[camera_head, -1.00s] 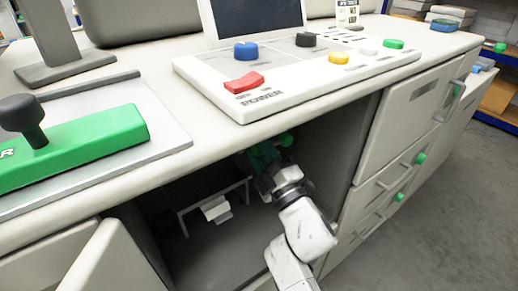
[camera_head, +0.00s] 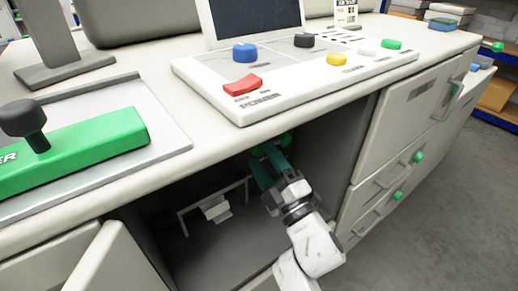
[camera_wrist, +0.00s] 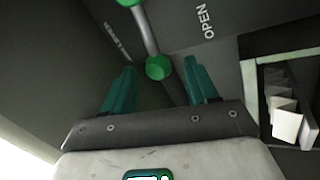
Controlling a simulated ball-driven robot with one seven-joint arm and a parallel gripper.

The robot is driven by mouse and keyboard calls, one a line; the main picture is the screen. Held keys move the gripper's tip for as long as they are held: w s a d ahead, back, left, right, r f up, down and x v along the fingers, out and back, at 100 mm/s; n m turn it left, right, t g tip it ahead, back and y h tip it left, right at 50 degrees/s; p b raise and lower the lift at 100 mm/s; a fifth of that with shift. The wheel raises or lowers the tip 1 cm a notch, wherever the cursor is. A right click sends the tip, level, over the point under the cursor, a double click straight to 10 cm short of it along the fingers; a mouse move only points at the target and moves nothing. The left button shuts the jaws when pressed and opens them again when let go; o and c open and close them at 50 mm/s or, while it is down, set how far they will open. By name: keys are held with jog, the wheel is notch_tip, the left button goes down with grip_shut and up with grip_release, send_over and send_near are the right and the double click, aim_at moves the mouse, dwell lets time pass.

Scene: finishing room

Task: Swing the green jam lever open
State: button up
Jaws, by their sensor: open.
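The green jam lever shows in the wrist view as a grey rod (camera_wrist: 145,34) with a round green knob (camera_wrist: 159,67) at its near end and a green part (camera_wrist: 130,2) at the top edge. In the head view, green parts of it (camera_head: 285,140) show deep in the open cabinet bay under the counter, partly hidden. My gripper (camera_head: 264,155) reaches into the bay with its teal fingers apart. In the wrist view the knob appears between the fingertips of my gripper (camera_wrist: 161,67), with gaps on both sides. I cannot tell how deep it sits between them.
White "OPEN" lettering (camera_wrist: 206,22) is on the dark panel right of the lever. A white-framed rack with paper-like pieces (camera_head: 216,209) stands left of my gripper. The counter edge is above; drawers with green knobs (camera_head: 419,157) are to the right.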

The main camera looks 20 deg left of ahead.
jog(key=p+v, duration=0.1)
jog(key=v, duration=0.6)
jog(key=shift+d+f, duration=0.1)
jog(key=shift+d, duration=0.05)
jog(key=w+d+f+m+t+h, duration=0.1)
jog(key=d+f+m+h, duration=0.3)
jog(key=d+m+h, duration=0.35)
jog(key=d+f+m+t+h, duration=0.1)
jog(key=d+f+m+h, duration=0.5)
jog(key=d, duration=0.3)
jog(key=s+d+f+m+g+h, duration=0.4)
jog(key=s+d+f+m+g, duration=0.3)
jog(key=s+d+f, duration=0.3)
jog(key=s+d+f+m+g, duration=0.1)
jog(key=s+d+m+g, duration=0.2)
jog(key=s, duration=0.8)
jog(key=s+d+f+m+g, duration=0.15)
jog(key=s+d+g, duration=0.3)
jog(key=s, duration=0.55)
notch_tip(320, 180, up, 14)
jog(key=s+g+p, duration=0.1)
jog(key=p, duration=1.3)
jog(key=shift+s+a+n+y, duration=0.2)
jog(key=shift+a+n+y, duration=0.1)
jog(key=shift+y, duration=0.05)
